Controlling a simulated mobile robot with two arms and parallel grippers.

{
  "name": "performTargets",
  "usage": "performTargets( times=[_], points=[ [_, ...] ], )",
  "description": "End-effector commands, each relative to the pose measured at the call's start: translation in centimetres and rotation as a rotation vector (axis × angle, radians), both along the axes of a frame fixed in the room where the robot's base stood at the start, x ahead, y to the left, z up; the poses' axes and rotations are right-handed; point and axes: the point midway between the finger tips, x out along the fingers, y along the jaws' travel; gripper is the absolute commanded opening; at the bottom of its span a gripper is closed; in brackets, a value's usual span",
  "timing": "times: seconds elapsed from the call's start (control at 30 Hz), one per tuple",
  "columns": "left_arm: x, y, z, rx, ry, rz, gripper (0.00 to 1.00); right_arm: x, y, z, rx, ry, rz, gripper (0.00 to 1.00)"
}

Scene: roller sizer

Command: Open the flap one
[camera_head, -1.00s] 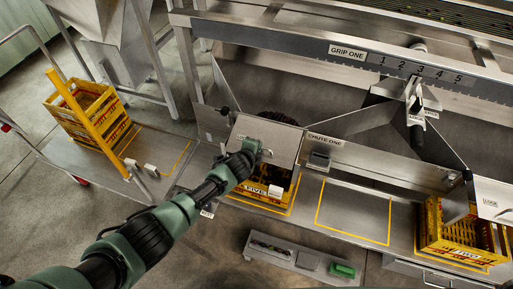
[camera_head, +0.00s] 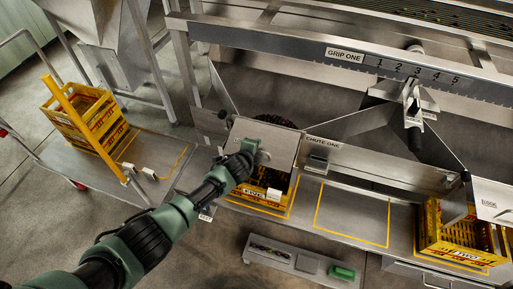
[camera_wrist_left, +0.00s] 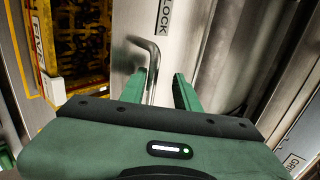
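Flap one appears as a grey metal plate (camera_head: 272,138) at the mouth of the left chute, above a yellow crate. My left gripper (camera_head: 262,154) is at the left part of this plate. In the left wrist view, a bent metal handle (camera_wrist_left: 150,62) stands out from a plate marked LOCK (camera_wrist_left: 178,45). The fingers of my left gripper (camera_wrist_left: 160,88) are apart, with the handle between them, nearer the left finger. I cannot tell whether a finger touches it. My right gripper is not in view.
A yellow crate (camera_head: 262,191) marked FIVE is below the flap, and crate TWO (camera_head: 450,240) stands at the right. A low box with a green item (camera_head: 343,272) is at the front. A cart with yellow crates (camera_head: 88,118) is at the left. The outlined bay (camera_head: 352,212) is empty.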

Motion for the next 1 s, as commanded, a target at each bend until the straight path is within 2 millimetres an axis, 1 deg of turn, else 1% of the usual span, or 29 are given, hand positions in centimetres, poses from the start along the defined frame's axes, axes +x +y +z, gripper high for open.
performTargets(
  times=[0.17, 0.27, 0.4, 0.7, 0.83, 1.0],
  points=[
    [-0.3, 0.2, 0.1, 0.002, 0.003, 0.001, 0.32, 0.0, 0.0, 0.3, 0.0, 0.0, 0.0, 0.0],
    [-0.9, 0.5, 0.7, 0.002, 0.002, 0.002, 0.32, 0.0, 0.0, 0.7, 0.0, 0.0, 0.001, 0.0],
    [-2.3, 1.0, 1.9, 0.0, 0.002, -0.001, 0.32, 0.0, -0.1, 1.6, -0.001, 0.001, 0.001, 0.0],
    [-5.0, 2.1, 3.9, -0.001, 0.0, -0.001, 0.32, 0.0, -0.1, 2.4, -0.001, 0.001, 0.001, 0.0],
    [-5.6, 2.4, 4.4, 0.001, 0.001, -0.001, 0.32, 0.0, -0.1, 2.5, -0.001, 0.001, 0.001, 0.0],
    [-5.9, 2.4, 4.5, -0.001, 0.0, -0.001, 0.32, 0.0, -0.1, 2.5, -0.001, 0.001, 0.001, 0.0]
  ],
)
